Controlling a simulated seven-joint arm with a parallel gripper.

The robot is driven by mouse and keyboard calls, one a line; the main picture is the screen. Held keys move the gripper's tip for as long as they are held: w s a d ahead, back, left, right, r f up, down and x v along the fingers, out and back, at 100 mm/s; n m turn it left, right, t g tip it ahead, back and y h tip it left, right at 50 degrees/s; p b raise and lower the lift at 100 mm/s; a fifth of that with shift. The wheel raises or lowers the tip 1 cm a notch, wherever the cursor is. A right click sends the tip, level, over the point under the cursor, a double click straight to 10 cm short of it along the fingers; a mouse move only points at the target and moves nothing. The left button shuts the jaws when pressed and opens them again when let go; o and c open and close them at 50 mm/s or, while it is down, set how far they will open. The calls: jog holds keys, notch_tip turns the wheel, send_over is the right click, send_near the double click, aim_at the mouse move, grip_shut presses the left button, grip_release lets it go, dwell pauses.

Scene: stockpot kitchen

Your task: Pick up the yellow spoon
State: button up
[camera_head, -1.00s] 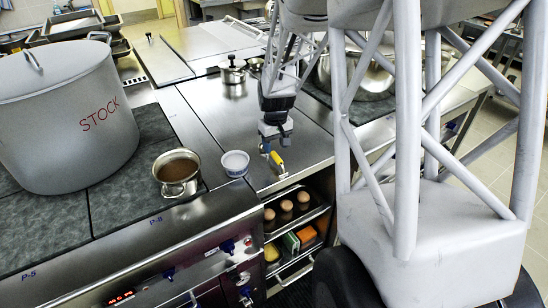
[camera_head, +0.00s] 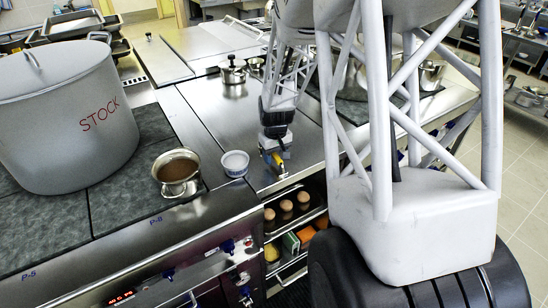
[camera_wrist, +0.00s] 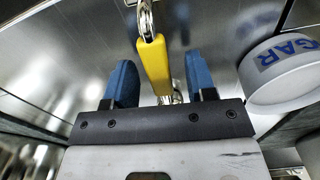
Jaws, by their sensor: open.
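The yellow spoon (camera_wrist: 154,66) has a yellow handle and a metal end, and it lies on the steel counter. In the wrist view its handle lies between the two blue fingers of my gripper (camera_wrist: 163,85), with a gap on each side. The handle also shows in the head view (camera_head: 276,158), right at my gripper (camera_head: 272,158), near the counter's front edge. My gripper is open. The fingertips are small and partly hidden in the head view, so I cannot tell how far they are above the counter.
A white bowl (camera_head: 235,163) marked "GAR" in the wrist view (camera_wrist: 285,78) stands left of my gripper in the head view. A pot of brown liquid (camera_head: 177,172) and a large stockpot (camera_head: 66,120) stand farther left. Open shelves (camera_head: 290,228) are below the counter edge.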

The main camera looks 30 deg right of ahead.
aim_at(275, 155)
grip_shut()
jog(key=shift+r, duration=0.1)
dwell(0.5)
jog(key=shift+r, duration=0.8)
notch_tip(275, 155, up, 2)
jog(key=shift+r, duration=0.1)
jog(key=s+a, duration=0.3)
jog(key=s, duration=0.4)
jog(key=s+a+r, duration=0.1)
jog(key=s+a, duration=0.2)
jog(key=s, duration=0.5)
